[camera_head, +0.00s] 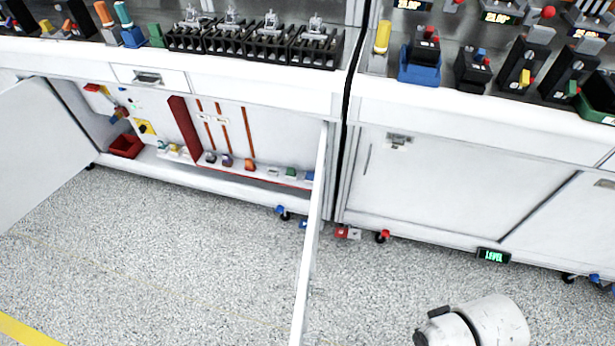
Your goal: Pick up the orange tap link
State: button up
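A small orange piece (250,164) sits on the shelf inside the open left cabinet, between a purple piece (227,160) and a pale piece (273,171). It may be the orange tap link, but it is too small to tell its shape. Tall thin orange strips (223,124) stand on the cabinet's back wall behind it. Another orange-topped item (103,14) stands on the bench top. A white rounded part of my arm shows at the bottom right, far from the cabinet. My gripper's fingers are not in view.
The cabinet's doors stand open: the left door (35,150) and the right door (311,235), seen edge-on, jut over the floor. A red bin (126,145) is inside at left. Small red pieces (342,232) and a display (493,256) lie by the right bench's base. The speckled floor is mostly clear.

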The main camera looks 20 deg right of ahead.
aim_at(249, 163)
jog(key=i+j, duration=0.1)
jog(key=j, duration=0.2)
jog(key=i+j, duration=0.1)
jog(key=j, duration=0.2)
jog(key=k, duration=0.2)
jog(key=k+u, duration=0.25)
jog(key=u, duration=0.2)
jog(key=k+j+u, duration=0.1)
jog(key=u, duration=0.3)
jog(key=i+j+u, duration=0.2)
jog(key=i, duration=0.3)
jog(key=i+j+u, duration=0.25)
jog(key=i, duration=0.2)
jog(key=i+j+z, duration=0.2)
jog(key=i, duration=0.25)
jog(key=i+j+z, duration=0.25)
jog(key=i, duration=0.25)
jog(key=l, duration=0.1)
